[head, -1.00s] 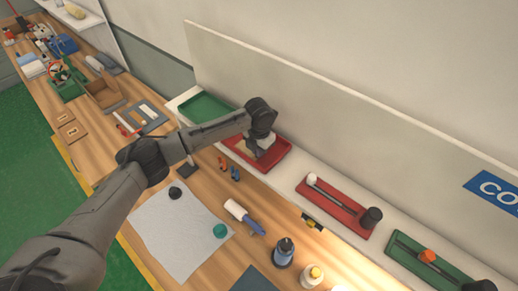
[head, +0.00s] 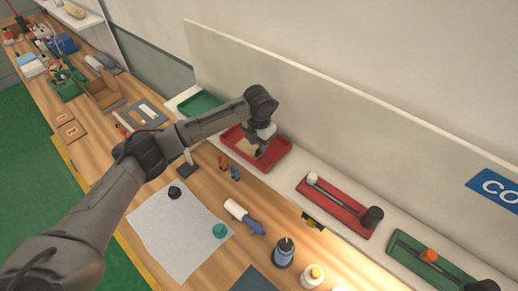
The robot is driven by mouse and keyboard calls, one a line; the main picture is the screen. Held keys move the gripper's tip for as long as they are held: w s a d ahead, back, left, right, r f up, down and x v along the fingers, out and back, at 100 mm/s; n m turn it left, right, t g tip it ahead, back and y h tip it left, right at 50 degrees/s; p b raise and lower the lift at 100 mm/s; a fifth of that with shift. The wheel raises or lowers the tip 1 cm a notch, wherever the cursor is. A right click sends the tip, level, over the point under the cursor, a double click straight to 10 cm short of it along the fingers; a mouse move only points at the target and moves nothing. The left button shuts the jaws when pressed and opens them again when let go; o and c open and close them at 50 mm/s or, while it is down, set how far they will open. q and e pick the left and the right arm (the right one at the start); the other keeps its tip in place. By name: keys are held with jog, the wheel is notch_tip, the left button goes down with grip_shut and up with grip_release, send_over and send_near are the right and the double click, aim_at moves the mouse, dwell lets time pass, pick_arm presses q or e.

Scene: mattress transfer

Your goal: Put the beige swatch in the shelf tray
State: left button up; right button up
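A red tray (head: 282,158) sits on the white shelf along the wall. A beige patch, seemingly the beige swatch (head: 245,147), shows inside its left part and is partly covered by my gripper. My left gripper (head: 258,154) points down over the red tray, just right of the swatch. Its fingers are small and dark here, so I cannot tell whether they are apart or touch the swatch. My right gripper is not in view.
A green tray (head: 203,104) is left of the red one on the shelf. Red (head: 335,205) and green (head: 425,262) holders stand further right. The wooden bench below carries a pale sheet (head: 180,232), a white-and-blue tool (head: 243,216) and bottles (head: 284,252).

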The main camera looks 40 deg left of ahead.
pick_arm(q)
notch_tip(320, 180, up, 8)
jog(key=b, duration=0.1)
jog(key=shift+r, duration=0.25)
dwell(0.7)
dwell(0.7)
